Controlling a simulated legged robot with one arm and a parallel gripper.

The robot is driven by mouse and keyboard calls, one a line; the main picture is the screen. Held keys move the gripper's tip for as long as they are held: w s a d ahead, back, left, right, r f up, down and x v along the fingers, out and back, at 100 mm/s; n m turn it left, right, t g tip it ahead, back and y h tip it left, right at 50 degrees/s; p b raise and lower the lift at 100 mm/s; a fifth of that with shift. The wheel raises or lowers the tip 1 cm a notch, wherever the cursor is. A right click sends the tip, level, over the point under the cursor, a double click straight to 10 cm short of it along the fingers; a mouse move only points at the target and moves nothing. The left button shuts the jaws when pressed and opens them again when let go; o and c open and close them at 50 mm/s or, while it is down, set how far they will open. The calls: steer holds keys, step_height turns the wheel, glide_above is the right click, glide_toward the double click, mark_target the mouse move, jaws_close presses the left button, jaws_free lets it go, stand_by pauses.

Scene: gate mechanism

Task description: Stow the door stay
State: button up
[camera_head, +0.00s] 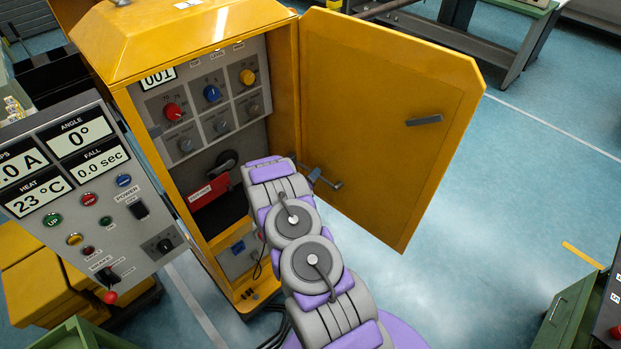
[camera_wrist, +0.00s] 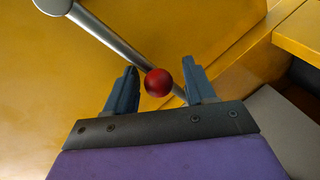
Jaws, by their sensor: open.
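The door stay is a silver rod (camera_wrist: 108,39) with a red ball knob (camera_wrist: 158,83). In the wrist view the rod runs from the upper left down to the right, across yellow metal. My gripper (camera_wrist: 160,68) is open, with one blue-grey finger on each side of the knob. Gaps show between the knob and both fingers. In the head view my gripper (camera_head: 314,177) is at the door's inner lower left, mostly hidden behind my arm. A short piece of the rod (camera_head: 333,184) shows beside it. The yellow door (camera_head: 380,120) stands open.
A grey control panel (camera_head: 88,190) with displays is at the left. A handle (camera_head: 424,120) is on the door.

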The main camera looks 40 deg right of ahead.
steer(key=shift+d, duration=0.1)
steer(key=shift+c, duration=0.2)
steer(key=c, duration=0.5)
steer(key=shift+f, duration=0.1)
jaws_close()
